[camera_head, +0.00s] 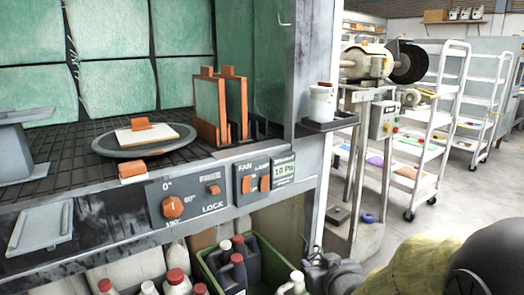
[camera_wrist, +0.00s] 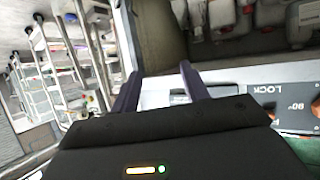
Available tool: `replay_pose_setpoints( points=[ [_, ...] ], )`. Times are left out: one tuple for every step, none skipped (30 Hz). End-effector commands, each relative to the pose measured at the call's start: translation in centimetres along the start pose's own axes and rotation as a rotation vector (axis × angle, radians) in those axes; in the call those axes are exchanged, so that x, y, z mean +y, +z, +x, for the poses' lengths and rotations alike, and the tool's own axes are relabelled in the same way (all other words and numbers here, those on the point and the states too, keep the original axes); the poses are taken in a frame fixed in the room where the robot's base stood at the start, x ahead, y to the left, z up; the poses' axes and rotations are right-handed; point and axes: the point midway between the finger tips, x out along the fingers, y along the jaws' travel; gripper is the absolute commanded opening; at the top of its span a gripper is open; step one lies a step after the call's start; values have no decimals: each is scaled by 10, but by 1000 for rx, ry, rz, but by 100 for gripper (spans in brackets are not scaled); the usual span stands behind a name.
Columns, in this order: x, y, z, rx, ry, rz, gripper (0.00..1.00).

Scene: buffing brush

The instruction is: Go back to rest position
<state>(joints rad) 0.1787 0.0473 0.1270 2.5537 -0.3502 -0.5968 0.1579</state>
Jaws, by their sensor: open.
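My gripper (camera_wrist: 160,90) shows in the wrist view with its two dark fingers spread apart and nothing seen between them. Beyond the fingers are the booth's front control panel and the space below it. In the head view, part of my arm with a yellow-green cover (camera_head: 415,268) is at the lower right; my gripper's fingers are not seen there. The booth's control panel (camera_head: 215,190) has an orange knob (camera_head: 173,207) and switches. The knob panel also shows at the right of the wrist view (camera_wrist: 295,105).
A round turntable (camera_head: 110,152) with a white plate and orange-framed panels (camera_head: 212,108) stand in the booth. Bottles and a green crate (camera_head: 262,255) are below. A buffing machine (camera_head: 365,62), white shelf carts (camera_head: 440,120) and open floor (camera_head: 470,210) are at the right.

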Motion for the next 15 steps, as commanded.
replay_pose_setpoints(
  points=[
    [3,6,-5,-73,22,6,45],
    [5,13,-8,-119,36,12,45],
    [7,22,-12,-181,53,21,45],
    [8,28,-16,-226,64,28,45],
    [9,35,-20,-273,74,34,45],
    [10,44,-26,-335,86,46,45],
    [10,50,-31,-381,93,54,45],
    [10,56,-36,-425,99,61,45],
    [9,64,-43,-481,105,73,45],
    [8,69,-48,-521,108,81,45],
    [7,74,-54,-560,110,90,45],
    [6,80,-60,-608,112,99,45],
    [4,84,-66,-642,112,107,45],
    [3,87,-71,-676,111,114,45],
    [1,92,-77,-717,110,124,45]
  ],
)
